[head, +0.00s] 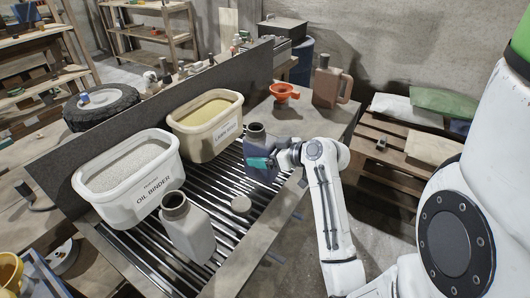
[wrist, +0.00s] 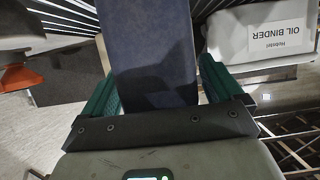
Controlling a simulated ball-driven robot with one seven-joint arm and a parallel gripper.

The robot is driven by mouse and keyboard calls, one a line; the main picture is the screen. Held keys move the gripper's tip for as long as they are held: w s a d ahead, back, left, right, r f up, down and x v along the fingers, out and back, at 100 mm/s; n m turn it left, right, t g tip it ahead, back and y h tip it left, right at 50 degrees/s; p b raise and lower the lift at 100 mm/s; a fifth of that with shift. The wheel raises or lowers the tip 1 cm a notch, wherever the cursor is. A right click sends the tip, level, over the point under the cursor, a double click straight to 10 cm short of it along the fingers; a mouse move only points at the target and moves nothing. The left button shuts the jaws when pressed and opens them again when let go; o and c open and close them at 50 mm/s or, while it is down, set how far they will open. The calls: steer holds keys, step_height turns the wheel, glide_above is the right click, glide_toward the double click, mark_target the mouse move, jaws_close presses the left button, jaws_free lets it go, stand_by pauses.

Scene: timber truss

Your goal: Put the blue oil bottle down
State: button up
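The dark blue oil bottle (head: 257,136) is upright at the right side of the slatted metal grate (head: 215,272). My gripper (head: 259,163) reaches it from the right, with a teal finger across its side. In the wrist view my gripper (wrist: 150,75) has its green fingers against both sides of the blue bottle (wrist: 150,45), shut on it. The bottle's base is partly hidden by the gripper, and I cannot tell whether it touches the grate.
An open grey bottle (head: 190,238) and a round cap (head: 241,205) are on the grate. The white oil binder tub (head: 122,203) and a cream tub (head: 207,146) stand behind. An orange funnel (head: 284,92) and brown jug (head: 327,88) stand on the bench's far end.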

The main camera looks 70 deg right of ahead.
steer(key=shift+r, duration=0.2)
steer(key=v, duration=1.2)
